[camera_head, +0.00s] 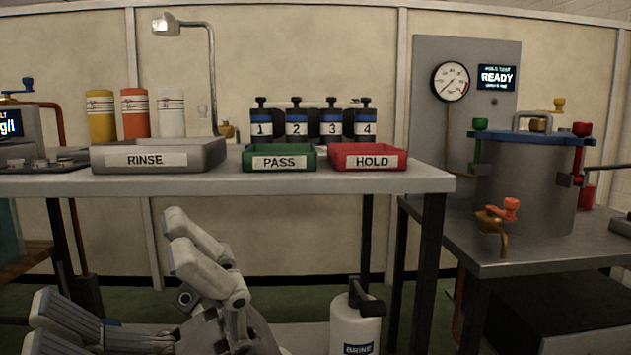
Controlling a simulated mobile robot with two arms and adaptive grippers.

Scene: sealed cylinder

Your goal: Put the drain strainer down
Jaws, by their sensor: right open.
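I cannot make out a drain strainer anywhere in this view. My right gripper (106,284) is low at the left, in front of and below the front edge of the long bench (330,184). Its pale fingers are spread wide apart, with nothing visible between them. On the right stands a grey metal cylinder vessel (525,190) with a blue lid rim and a brass drain tap (490,219) with an orange handle low on its front. My right gripper is far to the left of that vessel. I do not see my left gripper.
The bench carries a grey RINSE tray (200,158), a green PASS tray (278,163), a red HOLD tray (368,162) and numbered bottles (296,124) behind. A white BRINE bottle (356,322) stands low at the front. The vessel stands on a lower side table (450,228).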

